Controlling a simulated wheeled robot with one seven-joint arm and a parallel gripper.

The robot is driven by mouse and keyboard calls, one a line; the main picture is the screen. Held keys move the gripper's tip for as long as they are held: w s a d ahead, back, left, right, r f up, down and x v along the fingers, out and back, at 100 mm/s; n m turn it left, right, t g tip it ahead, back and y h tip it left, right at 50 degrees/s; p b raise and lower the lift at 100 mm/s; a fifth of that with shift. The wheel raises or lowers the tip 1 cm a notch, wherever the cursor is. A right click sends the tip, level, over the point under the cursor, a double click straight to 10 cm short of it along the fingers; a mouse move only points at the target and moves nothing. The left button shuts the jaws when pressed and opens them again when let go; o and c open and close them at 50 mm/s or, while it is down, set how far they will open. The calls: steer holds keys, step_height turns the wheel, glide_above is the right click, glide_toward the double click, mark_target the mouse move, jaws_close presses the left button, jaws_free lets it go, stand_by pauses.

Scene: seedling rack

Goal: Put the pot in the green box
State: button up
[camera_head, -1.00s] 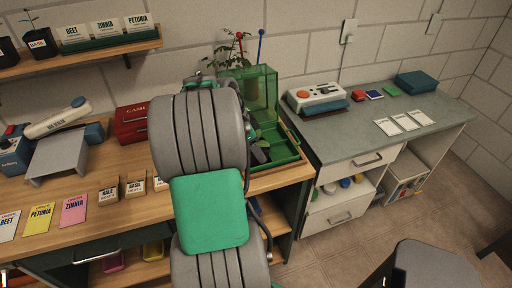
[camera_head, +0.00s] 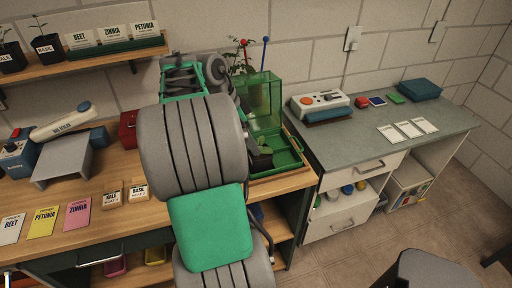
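A see-through green box (camera_head: 263,92) stands on the back part of the right end of the wooden bench, beside a low green tray (camera_head: 291,163). A dark, leafy item (camera_head: 261,157) lies partly visible in the tray beside my arm; I cannot tell whether it is a pot. Two dark pots with seedlings stand on the wall shelf, one labelled basil (camera_head: 48,48) and another (camera_head: 11,57) at the left edge. My arm fills the middle of the view, its wrist raised below the shelf's right end. My gripper's fingers cannot be made out.
A leafy plant and red and blue-topped stakes (camera_head: 265,45) rise behind the box. The grey side counter (camera_head: 365,120) has bare areas.

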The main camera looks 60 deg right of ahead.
steer(key=w+a+r+n+t, duration=0.1)
steer(key=w+a+n+t, duration=0.1)
steer(key=w+a+n, duration=0.65)
steer(key=w+a+r+n+t, duration=0.1)
steer(key=w+a+n+t, duration=0.4)
steer(key=a, duration=0.7)
steer(key=s+a+f+n+y, duration=0.1)
steer(key=a+f+n, duration=0.1)
steer(key=a+n, duration=0.5)
steer(key=s+a+f+n+y, duration=0.2)
steer(key=a+n, duration=0.5)
steer(key=a, duration=0.6)
steer(key=shift+a+f, duration=0.25)
steer(key=shift+s, duration=0.15)
